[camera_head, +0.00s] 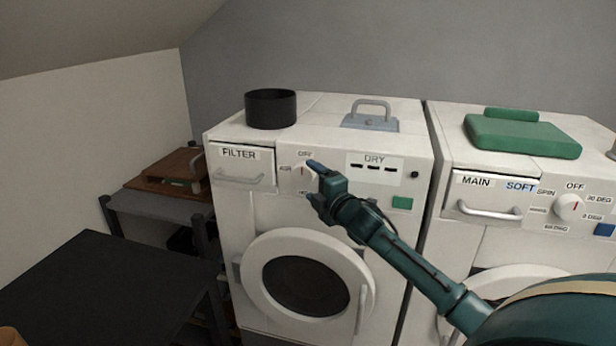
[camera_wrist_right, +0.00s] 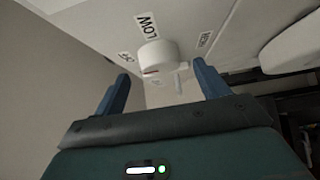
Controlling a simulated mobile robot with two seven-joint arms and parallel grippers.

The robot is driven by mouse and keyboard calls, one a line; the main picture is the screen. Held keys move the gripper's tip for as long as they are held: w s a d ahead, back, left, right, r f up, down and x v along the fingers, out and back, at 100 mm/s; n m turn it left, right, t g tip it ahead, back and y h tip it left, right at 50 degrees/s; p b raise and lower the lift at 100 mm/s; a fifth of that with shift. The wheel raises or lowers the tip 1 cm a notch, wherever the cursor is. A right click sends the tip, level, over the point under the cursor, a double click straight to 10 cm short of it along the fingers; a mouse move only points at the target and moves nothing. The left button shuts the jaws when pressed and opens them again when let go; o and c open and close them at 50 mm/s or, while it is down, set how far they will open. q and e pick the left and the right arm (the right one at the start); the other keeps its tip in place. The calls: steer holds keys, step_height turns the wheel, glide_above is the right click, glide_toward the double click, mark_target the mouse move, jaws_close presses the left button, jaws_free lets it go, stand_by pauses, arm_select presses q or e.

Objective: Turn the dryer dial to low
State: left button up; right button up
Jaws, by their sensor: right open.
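The dryer (camera_head: 330,222) is the white machine on the left, marked DRY and FILTER. Its white dial (camera_head: 302,172) is on the front panel below an OFF label, and its red mark points up towards OFF. My right gripper (camera_head: 313,182) is open at the dial and partly covers the labels on its right. In the right wrist view, the dial (camera_wrist_right: 158,55) lies ahead between the two blue fingers, with a gap on both sides. A LOW label (camera_wrist_right: 147,23) is beside it, and the red mark faces another label, too small to read surely. My left gripper is out of view.
A black pot (camera_head: 271,110) and a grey handled lid-like piece (camera_head: 371,118) are on the dryer top. The filter drawer (camera_head: 247,168) is left of the dial. A washer (camera_head: 492,245) stands to the right. A dark table (camera_head: 110,285) is at lower left.

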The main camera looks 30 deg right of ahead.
mark_target(306, 177)
steer(key=shift+w+d, duration=0.1)
steer(key=shift+w, duration=1.45)
steer(key=shift+c, duration=0.5)
